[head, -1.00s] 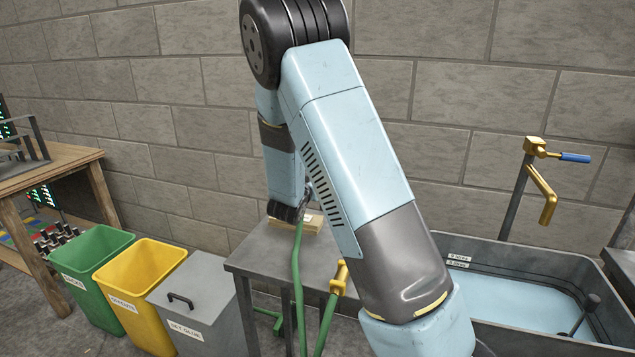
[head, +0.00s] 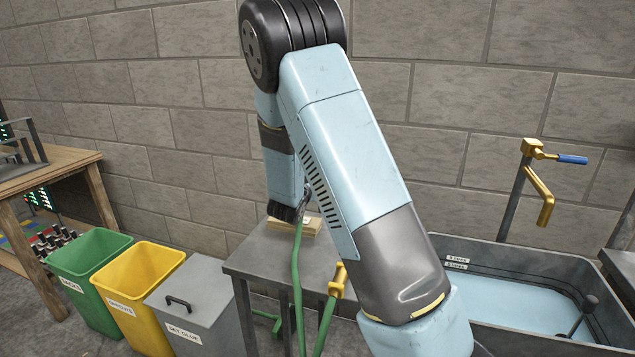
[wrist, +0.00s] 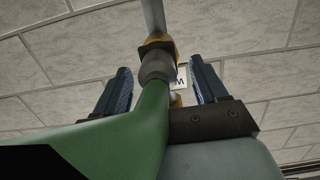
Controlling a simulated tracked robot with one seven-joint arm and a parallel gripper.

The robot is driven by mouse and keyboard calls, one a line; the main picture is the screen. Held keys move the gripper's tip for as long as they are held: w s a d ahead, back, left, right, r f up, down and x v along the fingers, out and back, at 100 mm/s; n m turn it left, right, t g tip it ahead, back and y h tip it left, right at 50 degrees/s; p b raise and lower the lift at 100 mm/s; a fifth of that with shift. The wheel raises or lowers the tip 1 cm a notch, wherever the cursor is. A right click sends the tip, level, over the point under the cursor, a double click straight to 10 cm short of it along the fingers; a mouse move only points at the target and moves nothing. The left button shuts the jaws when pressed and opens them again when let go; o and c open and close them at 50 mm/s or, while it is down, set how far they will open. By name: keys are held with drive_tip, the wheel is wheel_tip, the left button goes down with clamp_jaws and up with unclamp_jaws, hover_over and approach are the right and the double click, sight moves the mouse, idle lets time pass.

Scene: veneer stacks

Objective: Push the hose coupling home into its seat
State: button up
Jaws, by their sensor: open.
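The hose coupling (wrist: 157,66) is a grey collar on the end of a green hose (wrist: 125,145) in the wrist view. It lies against or just below a brass fitting (wrist: 157,42) on a pale pipe; I cannot tell if it is fully seated. My gripper (wrist: 160,64) is open, with one blue finger on each side of the coupling and a visible gap at both. In the head view the green hose (head: 297,270) hangs below my wrist, and my own arm hides the coupling and the fingers.
A grey table (head: 262,252) bears a wooden block (head: 296,224). A brass valve (head: 338,280) sits on a second green length. Green (head: 90,270), yellow (head: 140,280) and grey (head: 190,310) bins stand left. A water tank (head: 490,240) stands right, a block wall behind.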

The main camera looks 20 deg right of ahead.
drive_tip(key=shift+s, duration=0.1)
drive_tip(key=v, duration=1.3)
drive_tip(key=shift+s+a, duration=0.2)
drive_tip(key=shift+s, duration=0.05)
drive_tip(key=s+a+r+n+g+y, duration=0.1)
drive_tip(key=s+r+n+y, duration=0.1)
drive_tip(key=s+r+y, duration=0.3)
drive_tip(key=s+a+r+n+g+y, duration=0.1)
drive_tip(key=s+r+n+g+y, duration=0.15)
drive_tip(key=r+y, duration=0.5)
drive_tip(key=s+d+r+n+g+h, duration=0.1)
drive_tip(key=s+d+g, duration=0.1)
drive_tip(key=s, duration=1)
drive_tip(key=s+d+r+n+g+h, duration=0.1)
drive_tip(key=s+d, duration=0.4)
drive_tip(key=s, duration=0.7)
drive_tip(key=shift+s+r+n+g+h, duration=0.15)
drive_tip(key=shift+r+n+g+h, duration=0.2)
drive_tip(key=shift+r+g, duration=0.4)
